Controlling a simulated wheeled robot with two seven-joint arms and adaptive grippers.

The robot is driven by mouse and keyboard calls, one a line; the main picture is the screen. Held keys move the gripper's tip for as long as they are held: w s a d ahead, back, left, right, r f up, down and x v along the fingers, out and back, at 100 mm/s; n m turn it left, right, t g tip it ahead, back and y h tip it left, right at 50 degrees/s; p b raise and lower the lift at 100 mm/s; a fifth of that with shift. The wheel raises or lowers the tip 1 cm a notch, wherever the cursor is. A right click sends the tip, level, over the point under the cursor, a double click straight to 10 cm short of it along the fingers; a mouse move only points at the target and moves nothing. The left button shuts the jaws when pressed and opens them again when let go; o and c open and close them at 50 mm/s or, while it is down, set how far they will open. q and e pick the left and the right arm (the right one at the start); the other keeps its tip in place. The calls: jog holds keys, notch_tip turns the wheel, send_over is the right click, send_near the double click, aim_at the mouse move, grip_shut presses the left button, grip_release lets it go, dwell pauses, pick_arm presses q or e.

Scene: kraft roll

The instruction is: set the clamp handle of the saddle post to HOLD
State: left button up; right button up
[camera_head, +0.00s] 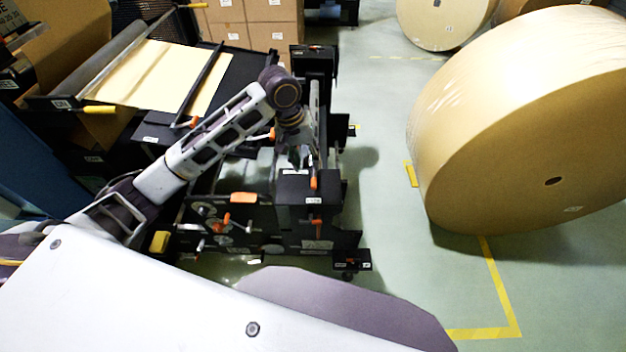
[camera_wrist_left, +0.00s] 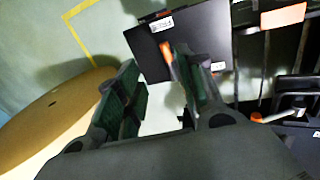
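The black post head (camera_head: 308,190), a box with white labels, stands at the right end of the machine; I take it as the saddle post. An orange-tipped handle (camera_head: 313,182) shows at its top. The post head fills the upper middle of the left wrist view (camera_wrist_left: 190,45), with the orange handle (camera_wrist_left: 166,52) close to the right finger. My left gripper (camera_head: 298,158) is above and behind the post head in the head view. Its two fingers stand apart (camera_wrist_left: 154,78) with nothing visible between them. Contact with the handle cannot be told. Label words are unreadable. My right gripper is out of view.
A large kraft roll (camera_head: 520,120) stands on the floor to the right. Other orange handles (camera_head: 316,221) and an orange block (camera_head: 243,197) are on the machine's near side. Paper web (camera_head: 160,75) lies at the left. Floor between machine and roll is clear.

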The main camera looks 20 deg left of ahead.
aim_at(313, 184)
pick_arm(q)
jog(key=shift+w+a+r+n, duration=0.15)
jog(key=shift+a+r, duration=0.15)
jog(key=shift+r, duration=0.15)
jog(key=shift+w+a+r+n, duration=0.15)
jog(key=shift+a+r, duration=0.1)
jog(key=shift+r, duration=0.2)
jog(key=shift+f, duration=0.15)
jog(key=shift+p+x, duration=0.8)
jog(key=shift+x, duration=5.95)
jog(key=shift+a, duration=0.1)
grip_shut()
